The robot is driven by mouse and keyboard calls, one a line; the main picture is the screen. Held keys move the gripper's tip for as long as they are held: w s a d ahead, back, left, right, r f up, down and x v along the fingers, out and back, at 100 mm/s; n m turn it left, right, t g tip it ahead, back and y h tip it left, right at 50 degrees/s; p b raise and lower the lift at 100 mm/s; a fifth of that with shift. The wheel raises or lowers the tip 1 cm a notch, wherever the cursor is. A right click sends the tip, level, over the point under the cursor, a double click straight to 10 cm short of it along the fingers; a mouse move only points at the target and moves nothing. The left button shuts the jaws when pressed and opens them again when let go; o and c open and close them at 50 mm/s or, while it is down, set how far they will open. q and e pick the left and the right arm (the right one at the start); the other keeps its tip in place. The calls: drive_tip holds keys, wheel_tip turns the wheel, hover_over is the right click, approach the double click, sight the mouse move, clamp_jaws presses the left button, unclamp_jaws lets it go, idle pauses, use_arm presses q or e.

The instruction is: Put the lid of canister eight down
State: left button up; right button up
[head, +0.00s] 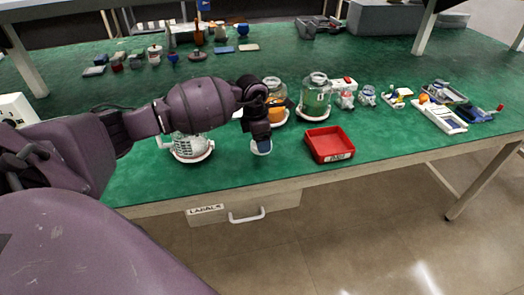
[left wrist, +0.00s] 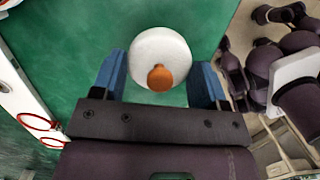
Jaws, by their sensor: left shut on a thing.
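My left gripper (head: 260,143) hangs over the green table near its front edge. In the head view the lid (head: 261,148) shows only as a small pale piece under the fingers. A canister with a white base (head: 192,157) stands left of the gripper, partly behind my arm. I cannot read any number.
A red tray (head: 328,146) lies right of the gripper near the front edge. Several small toy-like items (head: 367,95) and a white-and-blue holder (head: 440,116) lie farther right. More jars and blocks (head: 154,54) stand at the back. Green table (head: 225,180) is bare in front of the canisters.

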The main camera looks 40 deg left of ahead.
sight(261, 159)
use_arm(q)
drive_tip(key=shift+f+b, duration=0.3)
drive_tip(key=shift+f, duration=2.15)
drive_tip(key=shift+f, duration=0.15)
drive_tip(key=o, duration=0.9)
